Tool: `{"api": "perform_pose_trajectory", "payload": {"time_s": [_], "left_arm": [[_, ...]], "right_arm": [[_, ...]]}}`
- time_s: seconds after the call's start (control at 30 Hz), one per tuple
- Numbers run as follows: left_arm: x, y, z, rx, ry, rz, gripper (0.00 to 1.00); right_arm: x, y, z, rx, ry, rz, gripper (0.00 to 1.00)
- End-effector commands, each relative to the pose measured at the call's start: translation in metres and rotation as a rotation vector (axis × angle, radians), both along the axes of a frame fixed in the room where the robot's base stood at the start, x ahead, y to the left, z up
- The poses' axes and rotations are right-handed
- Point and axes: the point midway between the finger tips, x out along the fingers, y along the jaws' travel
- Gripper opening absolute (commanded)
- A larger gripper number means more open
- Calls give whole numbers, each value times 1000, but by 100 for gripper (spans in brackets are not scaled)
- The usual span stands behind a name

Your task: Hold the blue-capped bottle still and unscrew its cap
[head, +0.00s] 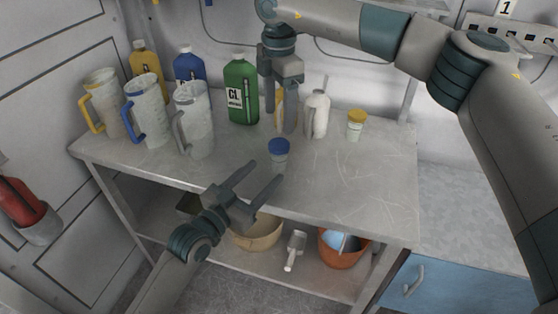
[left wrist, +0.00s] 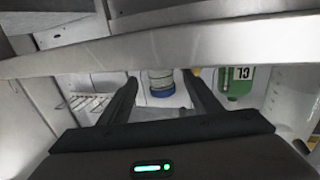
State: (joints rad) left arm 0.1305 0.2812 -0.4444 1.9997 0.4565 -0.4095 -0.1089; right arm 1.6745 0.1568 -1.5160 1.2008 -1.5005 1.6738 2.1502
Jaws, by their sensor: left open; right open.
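Three pitchers (head: 194,120) stand at the left, with yellow, blue and green (head: 240,90) bottles behind. A white bottle (head: 318,115) and a yellow-capped jar (head: 355,126) stand at the right. A yellowish item is partly hidden behind my right gripper. The front right tabletop (head: 350,180) is clear.

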Motion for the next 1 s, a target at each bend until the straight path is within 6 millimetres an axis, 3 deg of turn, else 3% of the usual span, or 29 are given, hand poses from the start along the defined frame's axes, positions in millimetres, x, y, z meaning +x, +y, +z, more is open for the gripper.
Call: {"api": "perform_pose_trajectory", "payload": {"time_s": [0.2, 0.5, 0.97, 1.0], "left_arm": [[31, -22, 1, -1, 0, 0, 58], [60, -42, 1, -1, -2, 1, 58], [66, -47, 0, 0, 0, 1, 58], [66, -46, 0, 0, 0, 1, 51]], "right_arm": [[0, 0, 0, 0, 0, 0, 65], [0, 0, 0, 0, 0, 0, 65], [0, 0, 0, 0, 0, 0, 65], [0, 0, 0, 0, 0, 0, 65]]}}
